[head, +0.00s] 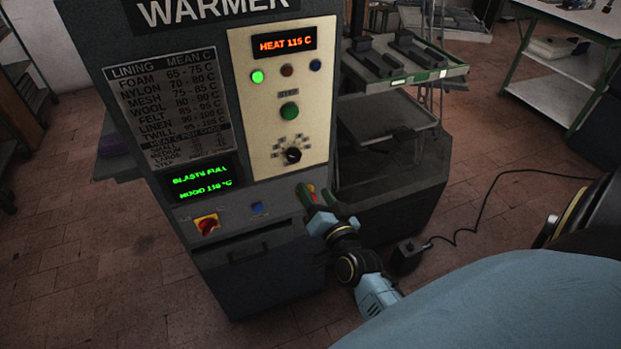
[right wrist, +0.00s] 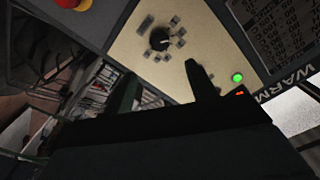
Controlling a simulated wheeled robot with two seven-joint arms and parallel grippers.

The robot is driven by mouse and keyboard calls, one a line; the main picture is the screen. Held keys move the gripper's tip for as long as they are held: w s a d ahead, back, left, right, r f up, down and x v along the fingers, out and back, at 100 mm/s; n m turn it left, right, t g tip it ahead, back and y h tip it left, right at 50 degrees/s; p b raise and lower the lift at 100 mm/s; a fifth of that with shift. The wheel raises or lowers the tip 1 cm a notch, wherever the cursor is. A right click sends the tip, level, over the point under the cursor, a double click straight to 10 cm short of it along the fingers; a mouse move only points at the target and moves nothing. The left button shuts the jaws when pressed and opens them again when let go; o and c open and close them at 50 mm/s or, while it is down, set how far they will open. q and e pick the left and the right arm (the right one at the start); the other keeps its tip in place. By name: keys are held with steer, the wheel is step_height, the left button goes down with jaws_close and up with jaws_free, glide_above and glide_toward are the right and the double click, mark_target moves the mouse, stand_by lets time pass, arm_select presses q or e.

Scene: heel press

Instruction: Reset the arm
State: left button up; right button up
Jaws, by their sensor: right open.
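My right arm (head: 352,262) reaches up from the lower right to the front of the warmer cabinet (head: 190,80). My right gripper (head: 326,200) is near the cabinet's right front edge, below the cream control panel (head: 244,120). It also shows in the right wrist view (right wrist: 165,85), where its two dark fingers are apart with nothing seen between them. A red and yellow button (head: 311,190) is close beside the fingers. The panel's black dial (head: 292,155) and green button (head: 289,111) are above the gripper. My left gripper does not show.
The display reads HEAT 115 C (head: 283,44), with a lit green lamp (head: 257,77) below it. A red rotary switch (head: 207,226) and a blue button (head: 257,208) are lower left. A cabled pedal box (head: 407,254) lies on the tiled floor. Shelves (head: 400,75) stand at right.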

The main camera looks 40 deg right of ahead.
steer(key=s+a+f+n+g+y+b, duration=0.1)
steer(key=s+a+f+n+g+y, duration=0.2)
steer(key=f, duration=0.8)
steer(key=s+a+f+n+g+b, duration=0.1)
steer(key=s+a+f+n+g, duration=0.15)
steer(key=s+f, duration=0.6)
steer(key=s+a+f+n+g+y+b, duration=0.1)
steer(key=s+a+f+n+g+y, duration=0.15)
steer(key=f, duration=1.05)
steer(key=s+f+n+g+b, duration=0.1)
steer(key=s+f+g, duration=0.4)
steer(key=s+f, duration=0.6)
steer(key=s+n, duration=0.1)
steer(key=s, duration=0.1)
steer(key=shift+s+a, duration=0.35)
steer(key=shift+a, duration=0.05)
steer(key=s+d+f+g, duration=0.1)
steer(key=s, duration=0.3)
steer(key=s+f+n+g+b, duration=0.1)
steer(key=s+f, duration=0.1)
steer(key=s, duration=0.2)
steer(key=s+d+f+n+g+h, duration=0.1)
steer(key=s, duration=0.3)
steer(key=shift+d+f, duration=0.2)
steer(key=shift+d, duration=0.1)
steer(key=shift+c, duration=0.4)
